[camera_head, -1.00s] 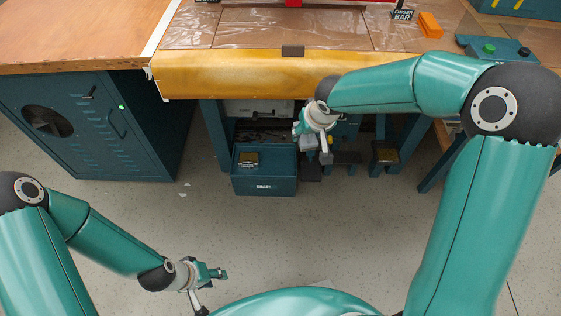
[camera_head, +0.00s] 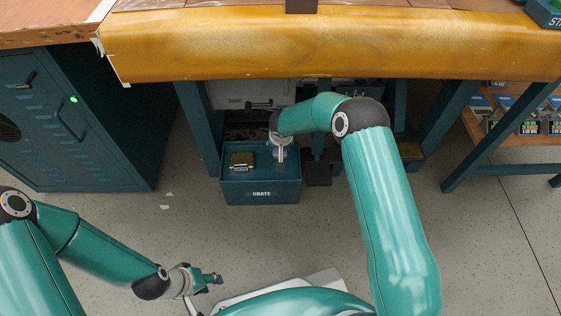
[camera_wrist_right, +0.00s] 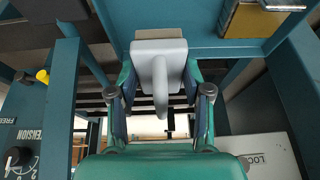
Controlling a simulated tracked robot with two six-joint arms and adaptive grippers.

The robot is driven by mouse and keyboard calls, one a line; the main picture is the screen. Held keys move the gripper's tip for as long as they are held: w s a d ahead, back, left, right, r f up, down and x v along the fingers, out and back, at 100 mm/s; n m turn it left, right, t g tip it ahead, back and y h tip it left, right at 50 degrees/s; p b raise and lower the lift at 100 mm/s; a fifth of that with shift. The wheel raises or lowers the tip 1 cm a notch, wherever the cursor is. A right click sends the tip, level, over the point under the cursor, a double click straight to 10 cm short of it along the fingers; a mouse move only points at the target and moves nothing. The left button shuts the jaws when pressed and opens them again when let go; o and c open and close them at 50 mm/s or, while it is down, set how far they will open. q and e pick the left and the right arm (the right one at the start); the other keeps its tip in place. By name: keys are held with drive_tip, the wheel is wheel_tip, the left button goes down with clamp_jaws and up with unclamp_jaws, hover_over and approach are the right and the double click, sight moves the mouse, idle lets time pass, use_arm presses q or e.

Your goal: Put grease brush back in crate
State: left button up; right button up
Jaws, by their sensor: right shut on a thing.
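The teal crate (camera_head: 261,192), with a label on its front, stands on the floor under the bench. My right gripper (camera_head: 281,152) hangs over the crate's right part. In the right wrist view my right gripper (camera_wrist_right: 160,104) is shut on a grey piece with a flat block and a curved stem, which I take for the grease brush (camera_wrist_right: 158,48). The gripper hides most of it in the head view. The crate's teal wall (camera_wrist_right: 208,45) lies close beyond the brush in the wrist view. My left gripper (camera_head: 212,279) is low at the left, away from the crate; its opening is unclear.
A yellowish box (camera_head: 242,160) sits in the crate's left part; it also shows in the wrist view (camera_wrist_right: 252,20). The bench's yellow front edge (camera_head: 330,50) overhangs the space. A teal cabinet (camera_head: 80,130) stands left.

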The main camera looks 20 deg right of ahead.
wheel_tip(320, 180, down, 8)
drive_tip(key=b, duration=0.2)
drive_tip(key=shift+s+d+b, duration=0.1)
drive_tip(key=shift+d+b, duration=0.05)
drive_tip(key=shift+b, duration=0.25)
drive_tip(key=shift+f, duration=0.15)
drive_tip(key=o, duration=1.3)
